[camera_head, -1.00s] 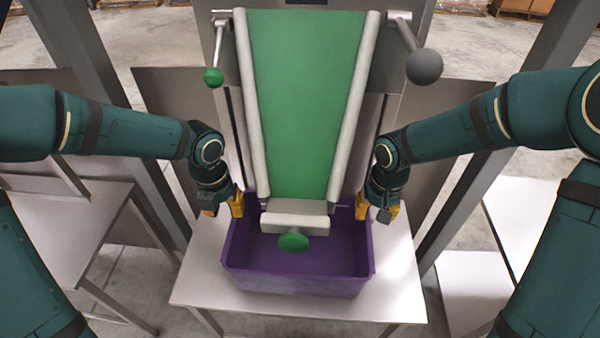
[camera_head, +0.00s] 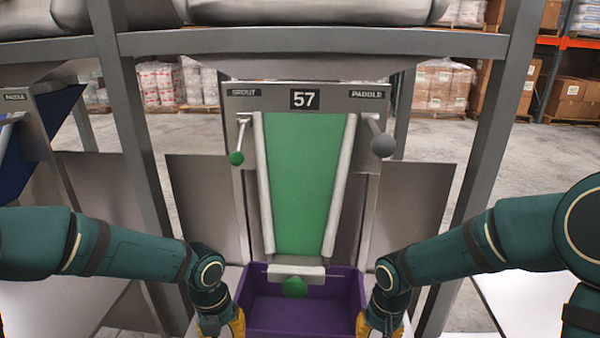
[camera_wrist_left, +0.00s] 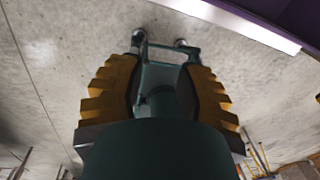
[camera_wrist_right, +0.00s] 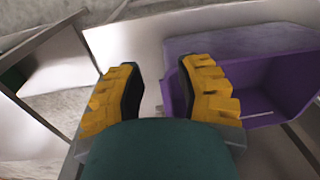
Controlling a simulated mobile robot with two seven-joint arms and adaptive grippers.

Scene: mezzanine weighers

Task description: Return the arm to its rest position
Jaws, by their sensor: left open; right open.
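My left gripper (camera_head: 222,325) is at the bottom edge of the head view, by the left side of the purple bin (camera_head: 302,314). In the left wrist view its yellow-padded fingers (camera_wrist_left: 162,75) are spread with nothing between them. My right gripper (camera_head: 380,325) is by the bin's right side. In the right wrist view its fingers (camera_wrist_right: 162,72) are apart and empty, with the bin (camera_wrist_right: 285,85) behind the right finger. I cannot tell whether either gripper touches the bin. Both arms are bent, and the fingertips are partly cut off in the head view.
Grey posts (camera_head: 135,130) stand at the sides.

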